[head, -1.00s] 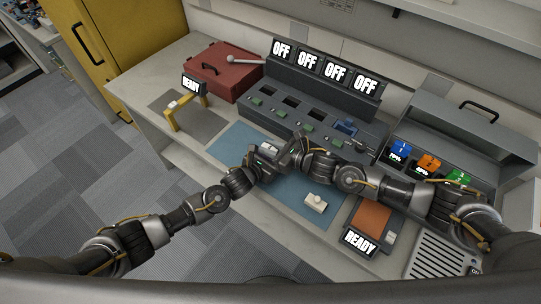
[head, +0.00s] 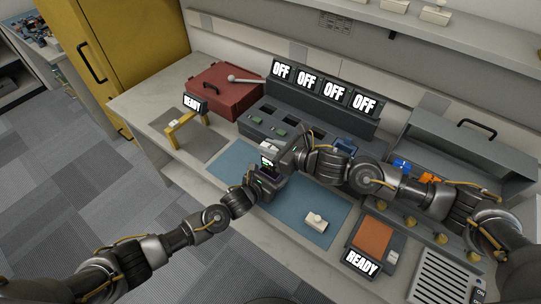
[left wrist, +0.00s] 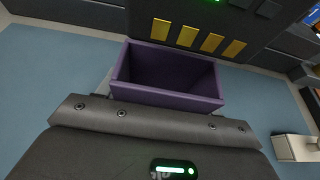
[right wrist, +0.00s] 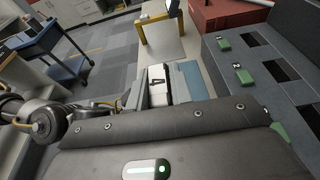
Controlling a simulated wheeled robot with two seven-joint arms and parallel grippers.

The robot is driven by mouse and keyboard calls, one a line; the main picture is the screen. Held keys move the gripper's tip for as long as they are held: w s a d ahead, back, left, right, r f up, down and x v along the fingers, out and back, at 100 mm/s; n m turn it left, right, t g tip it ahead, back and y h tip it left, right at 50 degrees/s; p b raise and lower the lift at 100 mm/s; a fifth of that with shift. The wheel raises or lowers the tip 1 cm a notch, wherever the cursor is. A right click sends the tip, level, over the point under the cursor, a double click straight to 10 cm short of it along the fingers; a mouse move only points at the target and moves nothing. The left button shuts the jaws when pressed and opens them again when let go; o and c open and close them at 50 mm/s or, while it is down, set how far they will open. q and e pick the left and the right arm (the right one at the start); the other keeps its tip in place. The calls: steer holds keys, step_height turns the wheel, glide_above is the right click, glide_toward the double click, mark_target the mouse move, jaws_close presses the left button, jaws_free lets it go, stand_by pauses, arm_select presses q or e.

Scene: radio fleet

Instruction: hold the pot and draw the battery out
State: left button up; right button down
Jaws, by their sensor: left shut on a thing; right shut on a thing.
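The pot is a purple open-topped box (left wrist: 168,75) in the left wrist view, and its visible inside looks empty. My left gripper (head: 263,186) is shut on it above the blue mat. My right gripper (head: 282,160) is shut on the battery (head: 268,161), just above the pot in the head view. In the right wrist view the battery has a pale face marked 4 (right wrist: 157,88). In the left wrist view a dark underside with gold contacts (left wrist: 187,35), seemingly the battery's, shows beyond the pot's rim. The jaws hide part of both things.
A blue mat (head: 230,162) lies below, with a small white block (head: 316,221) on it. Behind stands a grey slotted station (head: 262,133) with several OFF signs. A red case (head: 225,92) is at the back left, an orange pad (head: 376,240) at the right.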

steer(key=shift+r, duration=0.3)
arm_select(q)
steer(key=o, duration=1.1)
steer(key=shift+c, duration=0.2)
steer(key=v, duration=1.2)
